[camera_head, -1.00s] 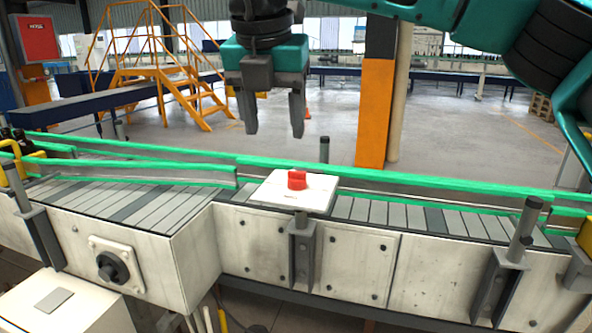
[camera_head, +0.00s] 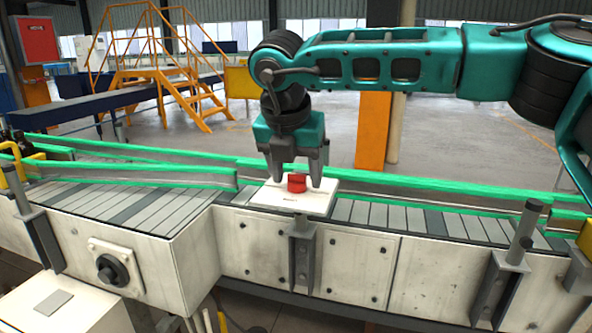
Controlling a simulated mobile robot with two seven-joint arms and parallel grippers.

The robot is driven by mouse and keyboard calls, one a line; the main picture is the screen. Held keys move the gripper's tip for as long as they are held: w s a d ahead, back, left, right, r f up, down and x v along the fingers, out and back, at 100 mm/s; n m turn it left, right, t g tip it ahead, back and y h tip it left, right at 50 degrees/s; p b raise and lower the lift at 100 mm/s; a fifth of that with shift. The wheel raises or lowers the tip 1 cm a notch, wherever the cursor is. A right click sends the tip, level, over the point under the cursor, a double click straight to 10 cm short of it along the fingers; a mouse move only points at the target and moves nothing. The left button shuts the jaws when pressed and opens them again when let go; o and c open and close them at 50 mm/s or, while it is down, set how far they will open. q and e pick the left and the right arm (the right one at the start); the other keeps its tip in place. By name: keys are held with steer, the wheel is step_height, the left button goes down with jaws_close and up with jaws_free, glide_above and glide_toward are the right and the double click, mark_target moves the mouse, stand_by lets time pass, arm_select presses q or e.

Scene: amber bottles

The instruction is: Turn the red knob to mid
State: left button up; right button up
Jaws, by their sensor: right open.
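The red knob (camera_head: 297,182) sits on a white plate (camera_head: 290,203) mounted at the front edge of the conveyor, in the middle of the view. My right gripper (camera_head: 296,183) points down with its two fingers apart, one on each side of the knob in the picture. The fingertips are close to the knob's height; I cannot tell whether they touch it. The knob's exact pointing direction is too small to read. My left gripper is out of view.
A slatted conveyor (camera_head: 385,213) with green rails runs across behind the plate. A black rotary switch (camera_head: 112,270) is on the conveyor's front panel at left. Grey posts (camera_head: 522,232) stand up along the front. Dark bottles (camera_head: 20,140) are at the far left.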

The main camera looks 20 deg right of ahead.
steer(key=shift+f, duration=0.1)
steer(key=shift+c, duration=0.4)
steer(key=c, duration=1)
steer(key=shift+o, duration=0.2)
